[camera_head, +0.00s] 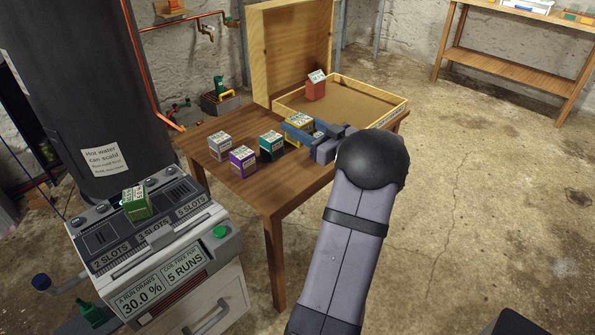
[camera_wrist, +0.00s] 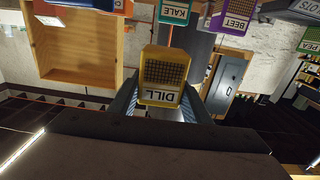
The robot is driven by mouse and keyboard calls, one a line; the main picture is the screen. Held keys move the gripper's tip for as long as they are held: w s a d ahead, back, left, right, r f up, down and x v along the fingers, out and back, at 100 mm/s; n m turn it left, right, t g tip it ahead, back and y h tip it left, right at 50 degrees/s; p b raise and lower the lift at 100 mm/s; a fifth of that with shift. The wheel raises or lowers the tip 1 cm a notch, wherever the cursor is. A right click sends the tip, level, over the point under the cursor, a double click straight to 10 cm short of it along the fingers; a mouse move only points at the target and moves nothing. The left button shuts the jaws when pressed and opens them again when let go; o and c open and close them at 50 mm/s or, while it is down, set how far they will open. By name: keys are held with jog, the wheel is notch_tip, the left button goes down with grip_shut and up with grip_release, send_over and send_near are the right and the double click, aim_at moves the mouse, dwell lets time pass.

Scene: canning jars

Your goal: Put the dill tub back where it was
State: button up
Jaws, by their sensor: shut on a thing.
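The dill tub (camera_head: 299,120) is yellow with a pale label; its name reads upside down in the wrist view (camera_wrist: 160,97). My gripper (camera_head: 312,131) is shut on it, with one finger on each side of the tub in the wrist view (camera_wrist: 158,108). In the head view the tub is at the table's far side, near the wooden box's front corner, partly hidden by a finger. I cannot tell whether its base touches the table.
On the wooden table (camera_head: 290,190), the teal kale tub (camera_head: 271,146), purple beet tub (camera_head: 242,162) and a grey tub (camera_head: 219,146) stand left of my gripper. An open wooden box (camera_head: 385,113) holds an orange-red tub (camera_head: 316,88). A green tub (camera_head: 137,204) sits on the slotted machine (camera_head: 165,245).

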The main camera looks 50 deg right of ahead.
jog(key=shift+a, duration=0.35)
jog(key=shift+f+b, duration=1.25)
jog(key=shift+f, duration=3.75)
jog(key=shift+f, duration=0.1)
jog(key=o, duration=1.1)
jog(key=shift+c, duration=0.2)
jog(key=shift+s, duration=0.2)
jog(key=s+p, duration=0.1)
jog(key=s, duration=1)
jog(key=shift+s, duration=0.3)
